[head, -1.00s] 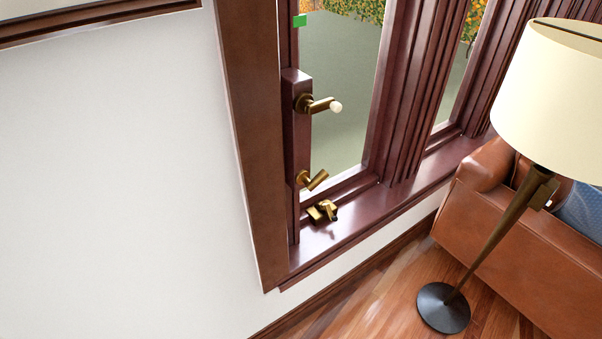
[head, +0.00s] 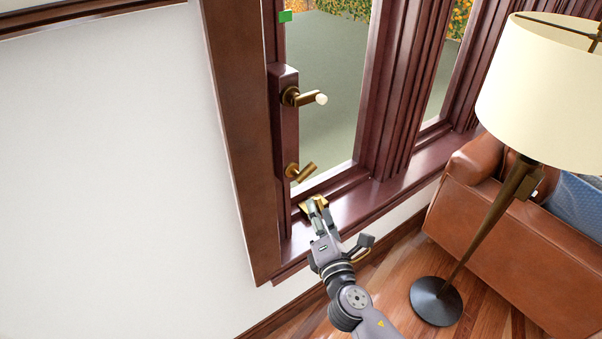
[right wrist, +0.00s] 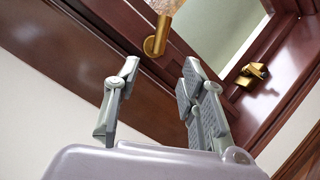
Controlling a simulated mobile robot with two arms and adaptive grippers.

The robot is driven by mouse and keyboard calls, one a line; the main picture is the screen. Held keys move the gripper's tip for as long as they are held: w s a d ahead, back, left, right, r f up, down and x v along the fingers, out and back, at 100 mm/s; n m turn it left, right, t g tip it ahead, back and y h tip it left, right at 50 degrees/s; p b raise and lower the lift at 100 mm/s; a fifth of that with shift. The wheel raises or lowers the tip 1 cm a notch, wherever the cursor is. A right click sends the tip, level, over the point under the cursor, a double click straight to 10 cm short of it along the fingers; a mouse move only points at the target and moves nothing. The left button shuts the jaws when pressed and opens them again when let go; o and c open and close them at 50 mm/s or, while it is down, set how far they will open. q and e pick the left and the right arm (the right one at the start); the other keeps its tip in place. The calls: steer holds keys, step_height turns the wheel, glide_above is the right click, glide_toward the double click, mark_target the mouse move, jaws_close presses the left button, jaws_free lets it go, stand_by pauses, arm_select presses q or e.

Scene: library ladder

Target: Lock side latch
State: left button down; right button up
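The window's side post carries two brass latches. The upper side latch (head: 305,97) has a pale tip and points right. The lower side latch (head: 300,172) is a short brass lever tilted up to the right; it also shows at the top of the right wrist view (right wrist: 157,37). My right gripper (head: 341,226) is over the window sill, below the lower latch and apart from it. In the right wrist view its fingers (right wrist: 160,75) are spread with nothing between them. My left gripper is not in view.
A brass fitting (head: 307,204) on the sill is partly hidden behind my right gripper; it shows clearly in the right wrist view (right wrist: 252,74). A floor lamp (head: 437,300) and a brown leather sofa (head: 500,225) stand at right. White wall (head: 110,180) fills the left.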

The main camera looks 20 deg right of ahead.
mark_target(305, 177)
steer(key=w, duration=0.9)
steer(key=w+p, duration=0.1)
steer(key=w, duration=0.4)
steer(key=shift+w+d, duration=0.2)
steer(key=shift+d, duration=0.2)
steer(key=shift+c, duration=0.5)
jaws_close()
